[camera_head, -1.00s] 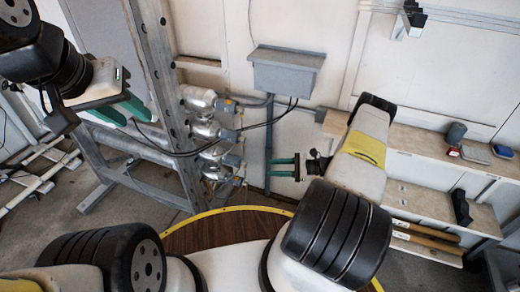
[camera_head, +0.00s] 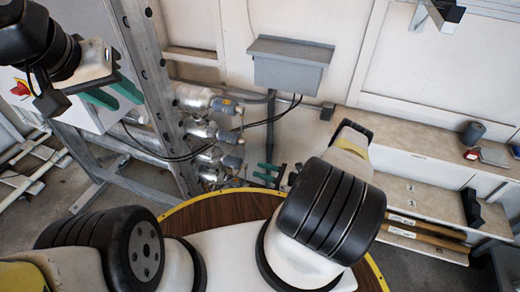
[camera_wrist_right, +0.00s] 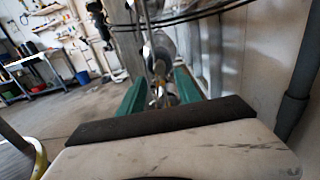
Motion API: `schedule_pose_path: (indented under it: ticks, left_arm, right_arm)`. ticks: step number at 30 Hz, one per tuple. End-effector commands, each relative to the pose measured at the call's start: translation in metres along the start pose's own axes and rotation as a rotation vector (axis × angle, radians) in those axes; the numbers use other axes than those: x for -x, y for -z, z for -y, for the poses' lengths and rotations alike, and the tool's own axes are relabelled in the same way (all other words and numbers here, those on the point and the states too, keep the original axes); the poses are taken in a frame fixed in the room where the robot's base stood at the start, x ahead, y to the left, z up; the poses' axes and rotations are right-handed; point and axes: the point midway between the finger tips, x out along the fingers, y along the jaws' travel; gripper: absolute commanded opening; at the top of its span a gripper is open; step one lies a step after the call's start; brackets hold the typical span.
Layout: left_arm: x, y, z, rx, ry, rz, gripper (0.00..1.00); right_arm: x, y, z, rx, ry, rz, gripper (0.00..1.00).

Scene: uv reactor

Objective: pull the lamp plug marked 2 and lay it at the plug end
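Several silver lamp ends stand in a column on the grey frame, each with a grey plug; I see the top plug (camera_head: 224,105), the plug below it (camera_head: 228,136) and a lower plug (camera_head: 232,162). Black cables run from them. The number marks are too small to read, so I cannot tell which is 2. My right gripper (camera_head: 268,174) is open and empty, low and to the right of the column. In the right wrist view its green fingers (camera_wrist_right: 160,93) are apart, with blurred lamp ends beyond them. My left gripper (camera_head: 114,94) is open and empty, left of the frame's upright.
The steel upright (camera_head: 152,85) stands between my left gripper and the plugs. A grey wall box (camera_head: 288,65) hangs behind. A shelf bench (camera_head: 415,147) with small items lies at the right. A round yellow-rimmed wooden surface (camera_head: 222,208) is below my arms.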

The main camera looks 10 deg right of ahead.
Motion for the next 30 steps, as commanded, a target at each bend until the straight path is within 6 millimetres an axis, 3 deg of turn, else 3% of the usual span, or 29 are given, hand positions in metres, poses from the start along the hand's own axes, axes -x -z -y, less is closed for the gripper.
schedule_pose_path:
  ticks: [15, 29, 30]
  left_arm:
    - [0.000, 0.000, 0.000, 0.000, 0.000, 0.000, 0.36]
    - [0.000, 0.000, 0.000, 0.000, 0.000, 0.000, 0.36]
    - [0.000, 0.000, 0.000, 0.000, 0.000, 0.000, 0.36]
  right_arm:
    - [-0.056, 0.000, 0.000, 0.000, -0.001, 0.000, 0.40]
    - [-0.063, 0.000, 0.000, -0.001, -0.001, 0.000, 0.40]
    - [-0.063, 0.000, 0.000, -0.001, -0.001, 0.000, 0.36]
